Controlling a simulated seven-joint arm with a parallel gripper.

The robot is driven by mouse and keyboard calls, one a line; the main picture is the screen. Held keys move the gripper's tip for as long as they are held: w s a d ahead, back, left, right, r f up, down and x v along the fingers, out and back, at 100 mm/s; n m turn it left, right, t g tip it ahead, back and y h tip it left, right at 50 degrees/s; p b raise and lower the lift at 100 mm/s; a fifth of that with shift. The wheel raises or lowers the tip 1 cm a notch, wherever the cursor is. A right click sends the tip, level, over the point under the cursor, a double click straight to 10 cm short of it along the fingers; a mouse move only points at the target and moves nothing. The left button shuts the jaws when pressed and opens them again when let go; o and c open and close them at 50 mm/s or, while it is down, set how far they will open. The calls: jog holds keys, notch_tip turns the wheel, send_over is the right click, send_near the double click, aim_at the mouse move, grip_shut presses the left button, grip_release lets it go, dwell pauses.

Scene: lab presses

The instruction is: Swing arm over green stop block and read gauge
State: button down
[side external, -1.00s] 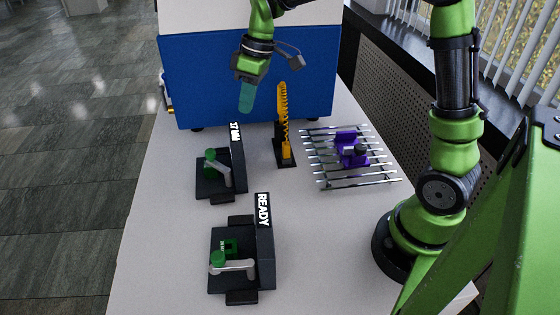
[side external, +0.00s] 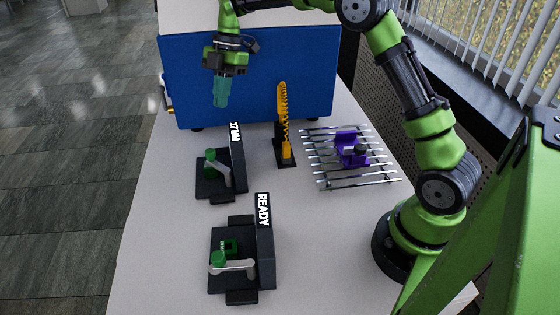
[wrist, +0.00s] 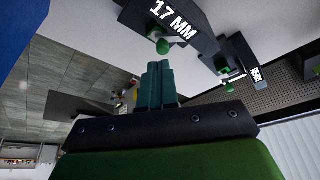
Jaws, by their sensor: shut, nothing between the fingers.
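Two black presses stand on the white table. The far press (side external: 212,189) has a sign reading "17 MM", seen at a slant in the side view and clearly in the wrist view (wrist: 174,18). Its grey swing arm (side external: 224,174) has a green knob (side external: 210,154) at one end. The near press (side external: 262,280) is marked "READY", with a grey swing arm (side external: 238,265), a green knob (side external: 217,258) and a green block (side external: 231,246). My gripper (side external: 220,104) is shut and empty, pointing down in the air above and behind the far press, in front of the blue box. Its teal fingers (wrist: 158,66) touch each other.
A large blue box (side external: 270,75) closes off the table's back. A yellow upright stand (side external: 283,115) is right of the far press. A metal rack (side external: 340,183) holds a purple part (side external: 350,143). The left table strip (side external: 165,225) is clear.

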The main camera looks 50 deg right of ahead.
send_near(219, 168)
jog(key=w+f, duration=0.3)
jog(key=f, duration=0.1)
jog(key=shift+w+d+r, duration=0.1)
jog(key=shift+w+d, duration=0.2)
jog(key=shift+d, duration=0.05)
jog(key=shift+w+a+n, duration=0.2)
jog(key=shift+a+n, duration=0.2)
jog(key=shift+n, duration=0.4)
jog(key=shift+w+a, duration=0.1)
jog(key=shift+a, duration=0.1)
jog(key=a+n+g, duration=0.1)
jog(key=a, duration=0.2)
jog(key=shift+w+a, duration=0.15)
jog(key=shift+w, duration=0.05)
jog(key=shift+s+a, duration=0.2)
jog(key=shift+a, duration=0.6)
